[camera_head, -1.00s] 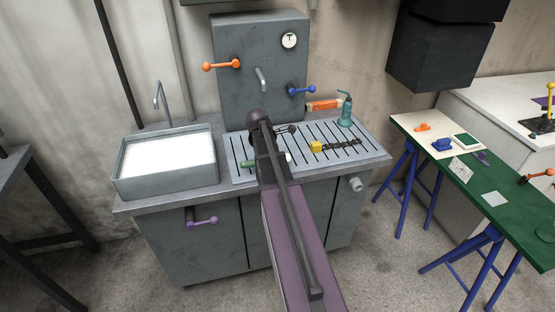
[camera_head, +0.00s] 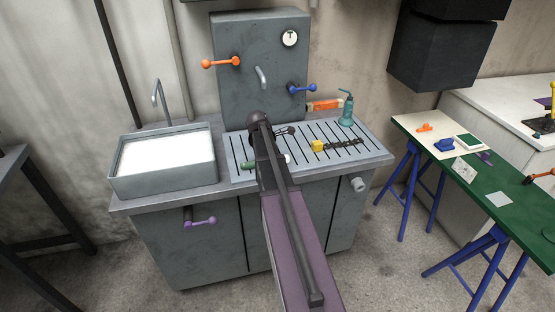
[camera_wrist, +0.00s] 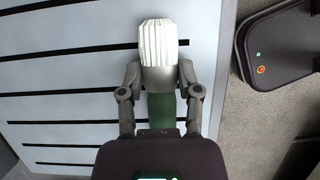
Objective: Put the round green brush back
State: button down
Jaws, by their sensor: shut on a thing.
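The round green brush (camera_wrist: 162,105) shows in the wrist view, with a green handle and a pale ribbed head (camera_wrist: 156,42) at the top. My gripper (camera_wrist: 158,76) is shut on it just below the ribbed part. It is over the slotted grey drainboard (camera_wrist: 60,70); I cannot tell whether the brush touches it. In the head view my arm hides most of the gripper and brush; a green end (camera_head: 247,165) shows left of the arm, over the drainboard (camera_head: 372,152).
A sink basin (camera_head: 125,183) stands left of the drainboard. The grey back panel (camera_head: 240,60) has orange and blue levers.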

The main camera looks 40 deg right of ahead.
jog(key=shift+f, duration=0.1)
jog(key=shift+c, duration=1.5)
grip_release()
jog(key=p+v, duration=1.2)
jog(key=v, duration=0.1)
jog(key=shift+w+a+r, duration=0.2)
jog(key=shift+a, duration=0.05)
jog(key=shift+a, duration=0.1)
